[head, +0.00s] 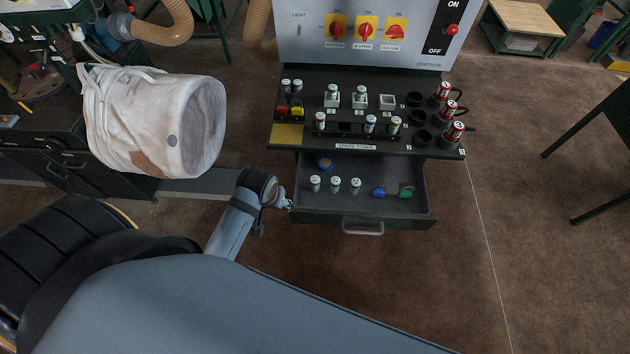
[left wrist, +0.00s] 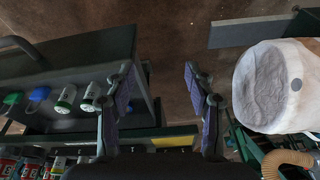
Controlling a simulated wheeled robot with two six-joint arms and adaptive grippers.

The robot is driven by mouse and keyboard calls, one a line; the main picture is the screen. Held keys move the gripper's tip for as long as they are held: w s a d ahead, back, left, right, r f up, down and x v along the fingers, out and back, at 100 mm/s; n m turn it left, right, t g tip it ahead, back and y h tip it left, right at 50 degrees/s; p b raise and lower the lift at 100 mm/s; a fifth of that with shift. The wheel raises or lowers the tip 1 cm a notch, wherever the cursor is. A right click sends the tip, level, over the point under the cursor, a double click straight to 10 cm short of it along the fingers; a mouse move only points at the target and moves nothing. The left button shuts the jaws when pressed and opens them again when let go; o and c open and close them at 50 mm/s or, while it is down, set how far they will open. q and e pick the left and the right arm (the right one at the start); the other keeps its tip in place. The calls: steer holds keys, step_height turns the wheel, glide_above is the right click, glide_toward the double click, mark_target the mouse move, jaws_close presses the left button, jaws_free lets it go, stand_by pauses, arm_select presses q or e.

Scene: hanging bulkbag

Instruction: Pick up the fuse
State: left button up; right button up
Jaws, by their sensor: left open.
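Three white fuses stand upright in a row in the open drawer (head: 405,208): a left one (head: 315,184), a middle one (head: 335,184) and a right one (head: 355,185). In the left wrist view, a fuse (left wrist: 90,97) shows close beside one finger, with another fuse (left wrist: 64,99) beyond it. My left gripper (head: 288,204) is at the drawer's left side, near its front corner. In the left wrist view its fingers (left wrist: 160,78) are spread apart with nothing between them. More fuses (head: 370,124) stand on the panel above the drawer. My right gripper is not in view.
The drawer also holds blue (head: 379,192) and green (head: 406,192) items and a dark blue round item (head: 324,164). A white bulk bag (head: 150,120) hangs at left. The floor right of the drawer is clear.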

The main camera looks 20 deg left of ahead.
arm_select(q)
steer(key=w+d+n+g, duration=0.1)
steer(key=w+d+n, duration=0.1)
steer(key=w+n, duration=0.6)
steer(key=n+g+h, duration=0.1)
steer(key=n+g, duration=0.1)
steer(key=n, duration=0.2)
glide_toward(316, 180)
steer(key=shift+w+a+f+p, duration=0.1)
steer(key=shift+w+f+p, duration=0.35)
steer(key=shift+s+f, duration=0.1)
steer(key=shift+f, duration=0.15)
step_height(316, 180, down, 4)
steer(key=shift+a+p, duration=0.1)
steer(key=shift+p, duration=0.25)
steer(key=shift+f, duration=0.4)
steer(key=shift+s+f, duration=0.1)
steer(key=shift+f, duration=0.1)
steer(key=f, duration=0.2)
steer(key=f+p, duration=0.1)
steer(key=f, duration=0.1)
steer(key=shift+s, duration=0.35)
steer(key=shift+w+f, duration=0.1)
steer(key=shift+f, duration=0.25)
jaws_close()
